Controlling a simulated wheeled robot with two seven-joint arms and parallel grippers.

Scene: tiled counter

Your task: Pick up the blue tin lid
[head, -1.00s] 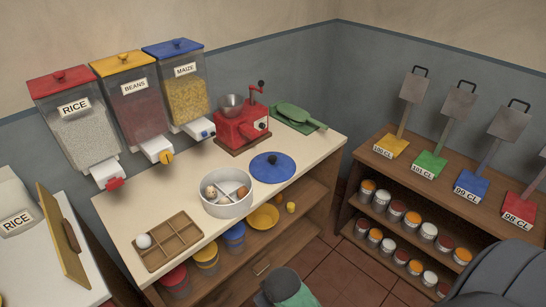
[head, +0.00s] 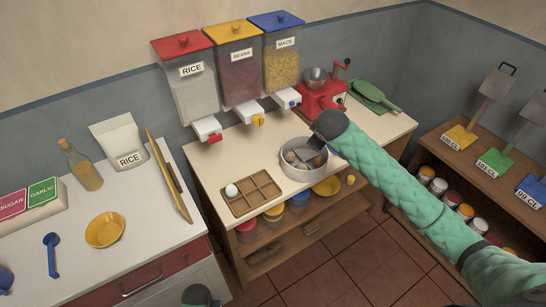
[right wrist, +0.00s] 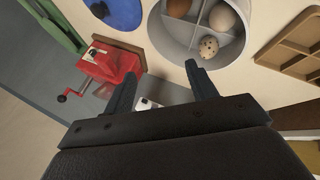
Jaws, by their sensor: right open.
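The blue tin lid is a flat blue disc with a black knob. In the right wrist view the lid (right wrist: 122,14) lies on the pale counter beside the round tin, cut off by the top edge. In the head view my right arm hides nearly all of it. My right gripper (head: 325,126) is above the counter near the tin and the red mill. In the right wrist view the gripper (right wrist: 162,78) is open and empty, its fingers apart from the lid. The tin (head: 303,158) is open, with dividers and eggs inside.
A wooden sectioned tray (head: 251,195) with a white ball lies left of the tin. Three dispensers hang on the wall above. A yellow bowl (head: 327,187) sits on the shelf below.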

